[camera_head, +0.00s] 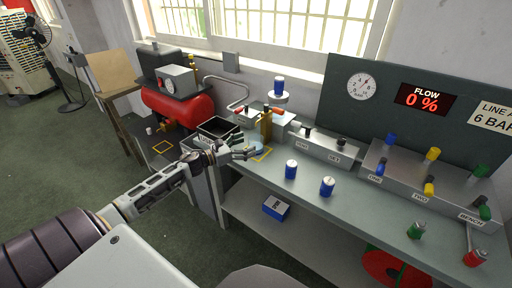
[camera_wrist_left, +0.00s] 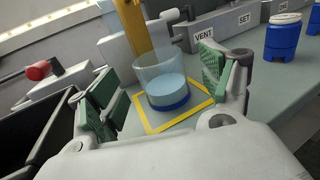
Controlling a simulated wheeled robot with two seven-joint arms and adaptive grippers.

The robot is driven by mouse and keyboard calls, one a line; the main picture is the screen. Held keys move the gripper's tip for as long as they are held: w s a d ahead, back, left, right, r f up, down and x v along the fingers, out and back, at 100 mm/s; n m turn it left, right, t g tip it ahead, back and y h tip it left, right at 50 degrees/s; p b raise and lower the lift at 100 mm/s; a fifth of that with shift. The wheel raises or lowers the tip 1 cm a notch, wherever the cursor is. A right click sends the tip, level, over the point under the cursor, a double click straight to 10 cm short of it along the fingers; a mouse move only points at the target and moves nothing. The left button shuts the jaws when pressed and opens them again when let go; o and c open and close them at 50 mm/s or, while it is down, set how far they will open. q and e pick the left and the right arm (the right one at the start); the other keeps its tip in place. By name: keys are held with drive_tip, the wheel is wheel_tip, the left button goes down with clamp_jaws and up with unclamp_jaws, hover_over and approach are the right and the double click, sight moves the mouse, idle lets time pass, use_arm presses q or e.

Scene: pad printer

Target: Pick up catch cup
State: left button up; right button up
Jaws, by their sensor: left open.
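The catch cup (camera_wrist_left: 165,82) is a clear cup with pale blue content and a dark blue bottom band. In the left wrist view it stands upright inside a yellow square outline (camera_wrist_left: 186,122) on the bench, in front of a yellow-brown post (camera_wrist_left: 134,28). My left gripper (camera_head: 240,149) is open, with its green-padded fingers on either side of the cup in the wrist view. Whether the pads touch it I cannot tell, but gaps show on both sides. In the head view the cup is mostly hidden by the gripper. My right gripper is not in view.
Blue canisters (camera_head: 291,169) stand to the right on the grey bench (camera_head: 345,174). A dark open bin (camera_head: 217,126) is left of the cup. Behind are a VENT/SET block (camera_head: 325,146) and a red-knobbed valve (camera_wrist_left: 38,71). A red tank (camera_head: 178,105) stands farther left.

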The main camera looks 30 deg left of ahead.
sight(250, 142)
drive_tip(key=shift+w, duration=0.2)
use_arm(q)
drive_tip(key=shift+w+d, duration=0.2)
drive_tip(key=shift+w, duration=0.3)
drive_tip(key=shift+x, duration=0.75)
drive_tip(key=shift+w+d+r, duration=0.15)
drive_tip(key=shift+w+d, duration=0.15)
drive_tip(key=shift+w, duration=0.4)
drive_tip(key=shift+w+d, duration=0.15)
drive_tip(key=shift+w, duration=0.25)
drive_tip(key=shift+w+d, duration=0.1)
drive_tip(key=shift+w, duration=0.05)
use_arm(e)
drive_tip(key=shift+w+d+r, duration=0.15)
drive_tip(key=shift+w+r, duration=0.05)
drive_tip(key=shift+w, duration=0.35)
